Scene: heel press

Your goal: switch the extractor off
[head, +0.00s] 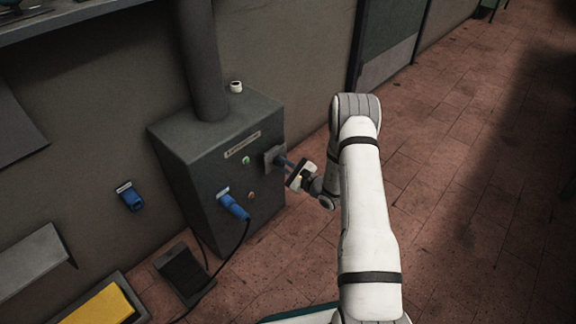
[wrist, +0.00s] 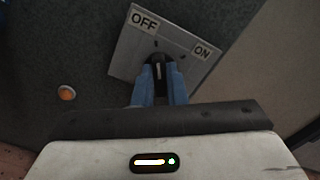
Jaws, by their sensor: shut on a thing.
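The extractor is a dark grey cabinet (head: 185,150) with a thick duct (head: 202,60) rising from its top. Its rotary switch sits on a grey plate (head: 274,156) at the front's right edge. In the wrist view the plate (wrist: 185,40) carries an OFF label at upper left and an ON label at right. My gripper (head: 284,161) is at the switch, its blue fingers (wrist: 158,88) closed around the dark knob (wrist: 158,68). The knob's pale line points roughly up in the picture, nearer the OFF side than ON. The fingers hide the knob's lower part.
A green lamp (head: 246,160), an orange-brown button (head: 251,195) and a blue plug (head: 234,207) with a black cable are on the cabinet's front. A black pedal (head: 184,272) and a yellow-topped tray (head: 103,306) lie on the floor at left. The tiled floor at right is clear.

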